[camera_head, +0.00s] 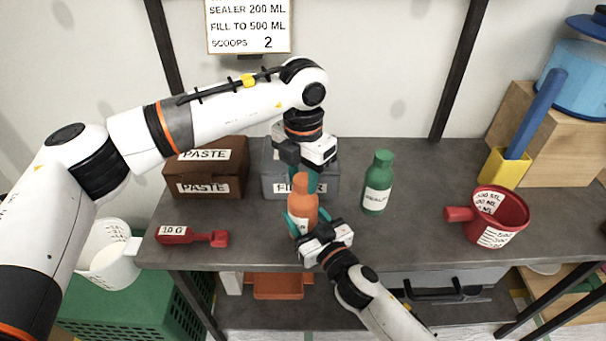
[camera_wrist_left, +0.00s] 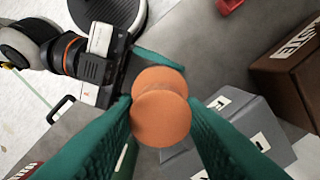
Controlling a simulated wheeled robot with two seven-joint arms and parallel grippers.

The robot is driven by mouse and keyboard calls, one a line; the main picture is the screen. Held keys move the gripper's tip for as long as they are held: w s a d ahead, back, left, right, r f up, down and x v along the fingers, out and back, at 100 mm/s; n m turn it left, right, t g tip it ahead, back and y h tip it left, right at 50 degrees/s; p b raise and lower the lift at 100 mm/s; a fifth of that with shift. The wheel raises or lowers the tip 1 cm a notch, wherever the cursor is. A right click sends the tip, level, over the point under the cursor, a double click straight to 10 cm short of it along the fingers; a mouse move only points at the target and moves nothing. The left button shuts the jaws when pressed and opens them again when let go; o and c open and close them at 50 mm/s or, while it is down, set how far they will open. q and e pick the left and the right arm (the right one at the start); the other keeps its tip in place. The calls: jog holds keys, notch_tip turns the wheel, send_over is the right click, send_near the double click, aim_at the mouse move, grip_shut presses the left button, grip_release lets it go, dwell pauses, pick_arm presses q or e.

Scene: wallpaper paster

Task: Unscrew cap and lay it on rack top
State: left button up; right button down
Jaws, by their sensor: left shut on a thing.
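An orange bottle (camera_head: 302,209) stands upright near the front edge of the dark grey rack top (camera_head: 410,215). My left gripper (camera_head: 304,181) reaches down from above and is shut on the bottle's orange cap (camera_wrist_left: 160,119). In the left wrist view, the round cap sits between the teal fingers and overlaps a second orange disc (camera_wrist_left: 158,82); I cannot tell whether the cap is apart from the neck. My right gripper (camera_head: 304,223) comes from the front, its teal fingers on both sides of the bottle's body, shut on it.
A green sealer bottle (camera_head: 377,183) stands to the right, with a red measuring jug (camera_head: 495,217) beyond it. A brown paste box (camera_head: 206,168) and grey filler box (camera_head: 270,181) are behind. A red scoop (camera_head: 190,236) lies left. The rack top between green bottle and jug is clear.

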aim_at(304, 179)
pick_arm(q)
jog(key=n, duration=0.8)
jog(key=shift+r, duration=0.15)
jog(key=shift+r, duration=0.95)
jog(key=shift+r, duration=2.05)
pick_arm(e)
jog(key=shift+c, duration=2.1)
grip_release()
